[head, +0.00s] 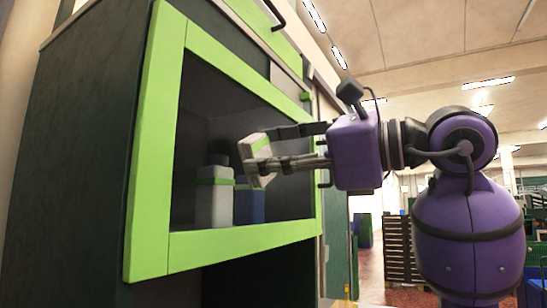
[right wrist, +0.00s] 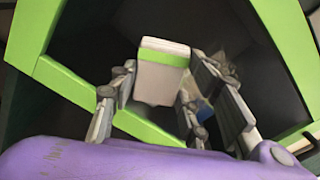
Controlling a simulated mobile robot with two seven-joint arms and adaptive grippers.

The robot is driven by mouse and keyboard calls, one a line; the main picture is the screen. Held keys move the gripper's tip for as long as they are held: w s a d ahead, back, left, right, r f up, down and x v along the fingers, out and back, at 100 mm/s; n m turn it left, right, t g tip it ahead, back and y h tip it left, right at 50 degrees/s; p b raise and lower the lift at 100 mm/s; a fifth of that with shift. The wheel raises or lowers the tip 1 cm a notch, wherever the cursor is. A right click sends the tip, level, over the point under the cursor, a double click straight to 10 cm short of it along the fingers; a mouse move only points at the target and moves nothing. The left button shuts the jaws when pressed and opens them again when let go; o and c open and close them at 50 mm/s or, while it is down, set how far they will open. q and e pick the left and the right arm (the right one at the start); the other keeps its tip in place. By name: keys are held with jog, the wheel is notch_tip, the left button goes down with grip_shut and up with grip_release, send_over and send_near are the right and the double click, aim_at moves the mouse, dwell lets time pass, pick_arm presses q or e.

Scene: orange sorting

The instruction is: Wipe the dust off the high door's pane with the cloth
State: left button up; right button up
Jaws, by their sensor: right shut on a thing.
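The high door (head: 150,160) is a bright green frame around a dark pane (head: 215,115) on a tall dark cabinet. My right gripper (head: 260,150) is shut on the cloth (head: 262,146), a pale pad with a green band, close in front of the pane. I cannot tell whether the cloth touches it. In the right wrist view the cloth (right wrist: 158,78) sits between the fingers, with the green frame (right wrist: 75,90) around the pane. No dust stands out clearly on the pane. My left gripper is not in view.
A white container with a green band (head: 213,205) and a blue one (head: 249,206) show behind the pane. A green drawer or door front with a dark handle (head: 276,14) is above. Dark stacked crates (head: 402,250) stand far off in the hall.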

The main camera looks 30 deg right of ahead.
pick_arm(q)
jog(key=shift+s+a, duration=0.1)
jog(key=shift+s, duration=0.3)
pick_arm(e)
jog(key=shift+w+a, duration=0.1)
jog(key=shift+w, duration=0.15)
jog(key=shift+w+a, duration=0.1)
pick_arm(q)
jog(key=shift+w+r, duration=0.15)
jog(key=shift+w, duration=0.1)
pick_arm(e)
jog(key=shift+w+a, duration=0.15)
jog(key=shift+w, duration=0.1)
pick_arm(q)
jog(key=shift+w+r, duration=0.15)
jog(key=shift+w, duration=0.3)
pick_arm(e)
jog(key=shift+w+a, duration=0.15)
jog(key=shift+w, duration=0.1)
